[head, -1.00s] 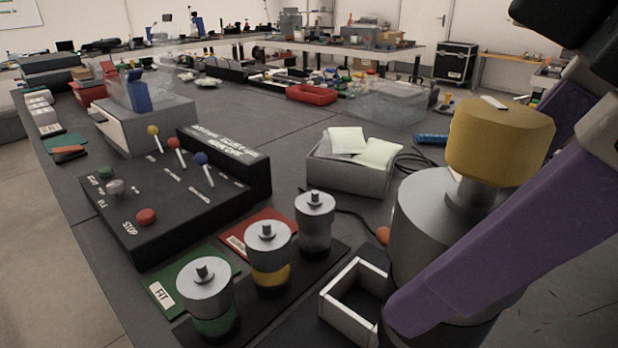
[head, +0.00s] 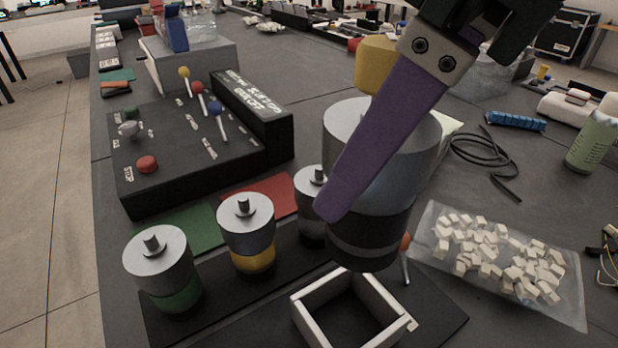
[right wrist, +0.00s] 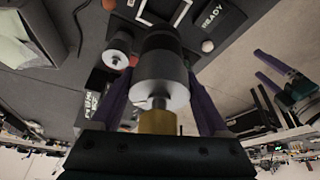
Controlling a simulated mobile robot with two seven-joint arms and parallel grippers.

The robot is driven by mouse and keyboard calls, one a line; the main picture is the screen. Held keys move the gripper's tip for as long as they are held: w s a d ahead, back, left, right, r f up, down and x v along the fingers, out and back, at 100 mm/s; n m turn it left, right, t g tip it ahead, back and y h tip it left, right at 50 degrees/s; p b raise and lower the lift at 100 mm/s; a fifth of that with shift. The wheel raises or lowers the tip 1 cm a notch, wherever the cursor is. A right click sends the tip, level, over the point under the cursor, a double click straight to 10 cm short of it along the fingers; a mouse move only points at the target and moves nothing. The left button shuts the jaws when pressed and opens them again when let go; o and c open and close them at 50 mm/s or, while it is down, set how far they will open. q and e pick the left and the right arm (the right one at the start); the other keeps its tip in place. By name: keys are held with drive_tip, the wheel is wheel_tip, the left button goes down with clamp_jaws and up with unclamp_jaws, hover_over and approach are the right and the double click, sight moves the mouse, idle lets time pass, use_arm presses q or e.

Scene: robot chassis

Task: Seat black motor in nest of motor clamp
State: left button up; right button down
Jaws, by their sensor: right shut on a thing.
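The black motor (head: 372,230), a large grey cylinder with a dark lower band, hangs upright in my right gripper (head: 362,190). One purple finger lies along its near side; the other is hidden behind it. In the right wrist view both purple fingers flank the motor (right wrist: 160,72), with its shaft towards the palm. A yellow block (head: 375,68) shows by the shaft end. The nest of the motor clamp (head: 308,322) is an open, pale square frame. The motor's lower end overlaps its far edge in the picture; the height gap is unclear.
Motors with a green band (head: 160,262) and a yellow band (head: 246,228) stand left of the nest; a third (head: 310,190) is partly behind the finger. A black control box (head: 190,150) with levers stands behind. A bag of pale cubes (head: 500,265) lies right.

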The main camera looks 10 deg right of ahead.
wheel_tip(320, 180, down, 14)
drive_tip(key=b, duration=0.4)
drive_tip(key=shift+f+b, duration=0.25)
drive_tip(key=shift+b, duration=0.15)
use_arm(q)
wheel_tip(320, 180, down, 6)
drive_tip(key=shift+r, duration=0.25)
use_arm(e)
drive_tip(key=shift+f, duration=0.1)
drive_tip(key=shift+f, duration=0.15)
unclamp_jaws()
use_arm(q)
wheel_tip(320, 180, up, 4)
drive_tip(key=p, duration=0.4)
drive_tip(key=shift+r, duration=0.2)
use_arm(e)
drive_tip(key=v, duration=1.2)
